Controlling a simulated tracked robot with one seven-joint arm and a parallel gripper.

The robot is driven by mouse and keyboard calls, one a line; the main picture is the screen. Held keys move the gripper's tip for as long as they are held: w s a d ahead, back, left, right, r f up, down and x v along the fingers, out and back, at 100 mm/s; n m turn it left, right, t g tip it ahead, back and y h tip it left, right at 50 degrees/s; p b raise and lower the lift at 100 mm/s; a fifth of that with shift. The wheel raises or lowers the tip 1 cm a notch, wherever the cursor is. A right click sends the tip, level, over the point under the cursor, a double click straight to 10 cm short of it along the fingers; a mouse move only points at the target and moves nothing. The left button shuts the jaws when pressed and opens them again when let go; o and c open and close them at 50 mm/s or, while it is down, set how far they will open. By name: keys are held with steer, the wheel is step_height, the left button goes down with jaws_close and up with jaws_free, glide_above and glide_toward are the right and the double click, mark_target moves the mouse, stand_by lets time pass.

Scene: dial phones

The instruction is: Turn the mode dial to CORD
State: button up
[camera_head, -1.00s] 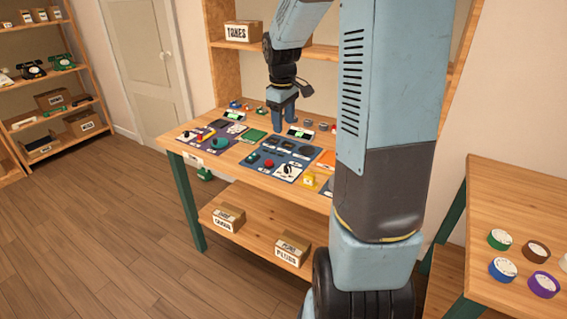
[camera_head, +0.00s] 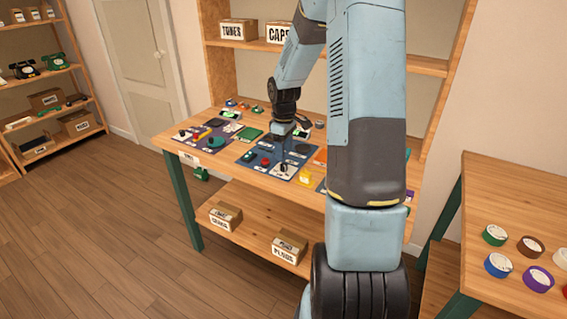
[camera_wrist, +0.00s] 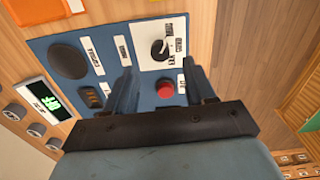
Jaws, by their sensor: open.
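The blue panel (camera_wrist: 112,46) fills the upper middle of the wrist view. On its white plate (camera_wrist: 150,62) is a black dial (camera_wrist: 159,49) with a light pointer and small labels I cannot read surely. My gripper (camera_wrist: 159,66) is open above the panel, its two fingers on either side of the dial's lower area and a red button (camera_wrist: 166,89). Nothing is between the fingers in grasp, and they look apart from the dial. In the head view my gripper (camera_head: 283,150) hangs over the blue panel (camera_head: 247,152), hiding part of it.
A green-lit display (camera_wrist: 36,101) and a large black round part (camera_wrist: 68,60) lie left in the wrist view. A side table (camera_head: 490,205) with tape-like rolls stands right.

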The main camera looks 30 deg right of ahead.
mark_target(284, 165)
step_height(284, 165, down, 6)
steer(key=shift+r, duration=0.15)
steer(key=shift+c, duration=0.4)
jaws_close()
